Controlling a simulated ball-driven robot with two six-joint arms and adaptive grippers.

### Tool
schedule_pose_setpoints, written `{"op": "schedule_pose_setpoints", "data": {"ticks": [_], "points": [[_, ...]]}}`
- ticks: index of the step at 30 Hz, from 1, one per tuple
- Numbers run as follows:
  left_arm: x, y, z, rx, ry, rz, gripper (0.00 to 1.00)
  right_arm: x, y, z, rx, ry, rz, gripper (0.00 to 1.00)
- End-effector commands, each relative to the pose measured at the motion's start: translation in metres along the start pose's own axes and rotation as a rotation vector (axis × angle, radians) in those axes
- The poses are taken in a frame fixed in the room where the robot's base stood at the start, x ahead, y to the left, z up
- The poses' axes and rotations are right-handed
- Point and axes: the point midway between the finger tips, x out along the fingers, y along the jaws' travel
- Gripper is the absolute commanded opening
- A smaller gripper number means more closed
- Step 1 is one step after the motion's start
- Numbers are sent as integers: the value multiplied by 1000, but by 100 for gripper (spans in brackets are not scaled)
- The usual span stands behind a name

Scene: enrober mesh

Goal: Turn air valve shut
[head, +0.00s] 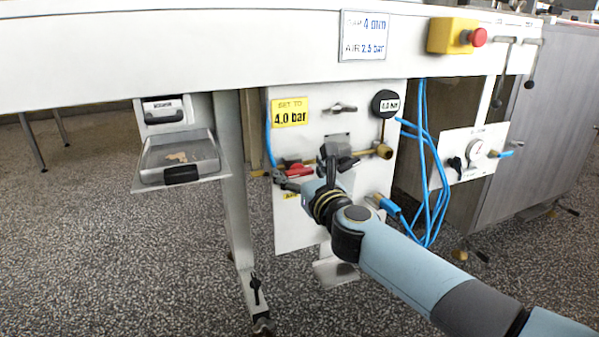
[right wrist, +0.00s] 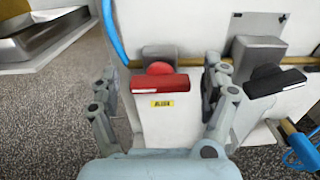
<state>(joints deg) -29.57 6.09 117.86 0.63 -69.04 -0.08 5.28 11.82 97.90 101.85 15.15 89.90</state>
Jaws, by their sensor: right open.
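A valve with a red handle (head: 297,170) sits on the brass pipe of the white panel. In the right wrist view the red handle (right wrist: 158,84) lies level, across the panel, above a small yellow label (right wrist: 162,103) whose text is too small to read surely. My right gripper (head: 306,176) is open in front of this valve. In the right wrist view its fingers (right wrist: 160,92) stand to either side of the red handle, with visible gaps; how far they reach in depth is hard to tell. My left gripper is not in view.
A black-handled valve (right wrist: 275,83) sits close to the right finger. Blue hoses (head: 426,150) hang right of the panel. A gauge (head: 385,104) and a yellow "4.0 bar" sign (head: 290,112) are above. A tray (head: 180,157) is left, and the white beam (head: 200,50) overhangs.

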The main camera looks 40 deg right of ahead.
Motion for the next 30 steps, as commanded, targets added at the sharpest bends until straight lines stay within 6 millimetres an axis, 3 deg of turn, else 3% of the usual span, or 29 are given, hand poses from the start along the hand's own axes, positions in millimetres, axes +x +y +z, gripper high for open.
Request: {"op": "schedule_pose_setpoints", "data": {"ticks": [9, 22, 30], "points": [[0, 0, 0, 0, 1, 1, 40, 3, 0, 0, -1, 0, 0, 79], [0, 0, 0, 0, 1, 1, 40, 3, 0, 0, -1, 0, 0, 24], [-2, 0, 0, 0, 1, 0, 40, 3, 0, 1, -30, 0, 0, 24]]}}
